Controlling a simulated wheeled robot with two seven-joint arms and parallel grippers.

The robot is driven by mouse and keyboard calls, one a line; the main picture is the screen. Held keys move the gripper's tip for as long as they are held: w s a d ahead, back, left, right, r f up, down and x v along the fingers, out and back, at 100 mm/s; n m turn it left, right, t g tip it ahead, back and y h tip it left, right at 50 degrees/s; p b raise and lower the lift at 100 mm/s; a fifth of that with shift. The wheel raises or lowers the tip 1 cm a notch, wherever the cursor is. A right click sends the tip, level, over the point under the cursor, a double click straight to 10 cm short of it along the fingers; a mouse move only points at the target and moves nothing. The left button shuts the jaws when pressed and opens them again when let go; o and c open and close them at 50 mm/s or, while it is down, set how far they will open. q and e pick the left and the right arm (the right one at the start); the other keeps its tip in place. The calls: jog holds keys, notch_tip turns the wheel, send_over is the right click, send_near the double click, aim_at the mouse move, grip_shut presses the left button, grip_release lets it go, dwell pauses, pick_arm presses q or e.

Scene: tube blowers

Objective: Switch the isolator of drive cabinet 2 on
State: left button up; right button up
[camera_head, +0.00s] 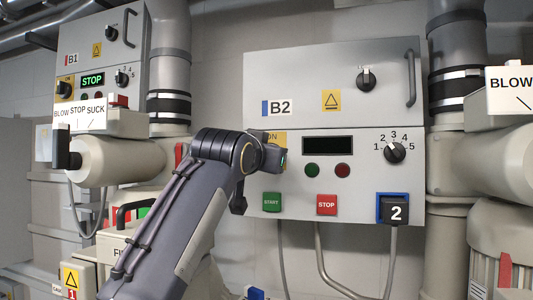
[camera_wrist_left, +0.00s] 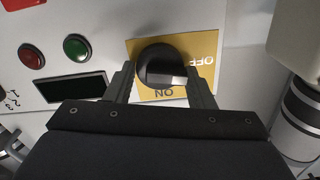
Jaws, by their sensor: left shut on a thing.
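The isolator of drive cabinet 2 is a round black knob (camera_wrist_left: 160,62) on a yellow plate (camera_wrist_left: 142,92) marked ON and OFF, seen upside down in the left wrist view. My left gripper (camera_wrist_left: 161,84) is shut on the knob, one finger on each side. I cannot tell clearly whether the knob points to ON or OFF. In the head view, cabinet B2 (camera_head: 310,60) shows, and my left gripper (camera_head: 272,158) reaches its left side and hides the knob; only part of the yellow plate (camera_head: 276,136) shows. My right gripper is not in view.
B2 also carries a dark display (camera_head: 327,146), a green START button (camera_head: 272,202), a red STOP button (camera_head: 327,204) and a selector dial (camera_head: 395,153). A blue-framed block marked 2 (camera_head: 395,211) sits lower right. Cabinet B1 (camera_head: 93,45) and thick pipes stand left.

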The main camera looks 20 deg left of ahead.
pick_arm(q)
jog(key=shift+m+p, duration=2)
jog(key=shift+m, duration=5.7)
jog(key=o, duration=1)
jog(key=s+b, duration=0.3)
jog(key=s, duration=0.5)
jog(key=shift+a, duration=0.1)
